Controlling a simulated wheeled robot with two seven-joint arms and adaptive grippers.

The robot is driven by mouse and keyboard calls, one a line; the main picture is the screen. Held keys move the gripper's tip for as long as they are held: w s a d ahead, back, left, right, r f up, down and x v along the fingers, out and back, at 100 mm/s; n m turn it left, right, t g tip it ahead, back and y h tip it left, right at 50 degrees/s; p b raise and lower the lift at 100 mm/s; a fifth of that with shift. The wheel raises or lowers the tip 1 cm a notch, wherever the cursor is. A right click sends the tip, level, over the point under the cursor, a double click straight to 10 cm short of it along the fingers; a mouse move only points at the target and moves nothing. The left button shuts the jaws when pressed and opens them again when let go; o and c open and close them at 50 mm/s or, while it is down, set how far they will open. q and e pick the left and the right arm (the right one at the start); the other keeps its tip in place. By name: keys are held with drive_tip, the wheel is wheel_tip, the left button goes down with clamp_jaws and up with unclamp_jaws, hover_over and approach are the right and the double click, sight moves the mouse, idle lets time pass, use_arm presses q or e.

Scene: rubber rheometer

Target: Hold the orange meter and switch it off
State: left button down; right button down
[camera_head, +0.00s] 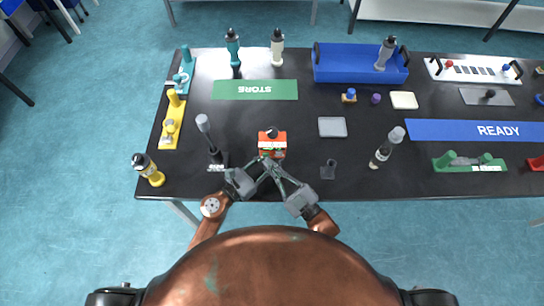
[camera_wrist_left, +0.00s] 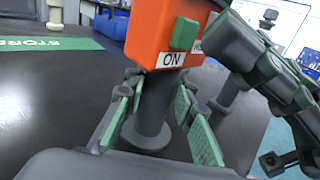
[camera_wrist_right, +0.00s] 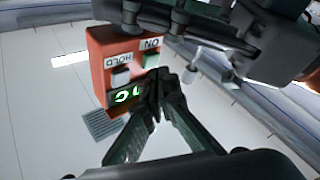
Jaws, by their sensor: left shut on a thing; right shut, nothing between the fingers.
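The orange meter (camera_head: 272,146) stands near the front of the black table, left of centre. In the left wrist view, the meter (camera_wrist_left: 165,28) has a green button and an "ON" label, and it sits on a dark post (camera_wrist_left: 154,120). My left gripper (camera_wrist_left: 155,100) is shut around this post, below the orange body. In the right wrist view, the meter (camera_wrist_right: 108,62) appears inverted, with a lit green display (camera_wrist_right: 127,95), a grey button by "HOLD" and the green button (camera_wrist_right: 151,60). My right gripper (camera_wrist_right: 161,78) is shut and empty, its tips close to the green button; contact is unclear.
A dark stick-like tool (camera_head: 208,135) stands left of the meter and a small dark item (camera_head: 328,169) lies to its right. A green STORE mat (camera_head: 254,90) lies behind, and a blue READY mat (camera_head: 475,131) lies to the right. A blue bin (camera_head: 345,70) stands at the back.

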drive_tip(key=shift+w, duration=0.1)
idle(0.5)
use_arm(q)
drive_tip(key=shift+s, duration=0.1)
use_arm(e)
drive_tip(key=shift+w, duration=0.3)
use_arm(q)
drive_tip(key=shift+r, duration=0.1)
use_arm(e)
drive_tip(key=shift+r, duration=0.1)
drive_tip(key=shift+s, duration=0.4)
drive_tip(key=s, duration=0.5)
drive_tip(key=shift+s, duration=0.4)
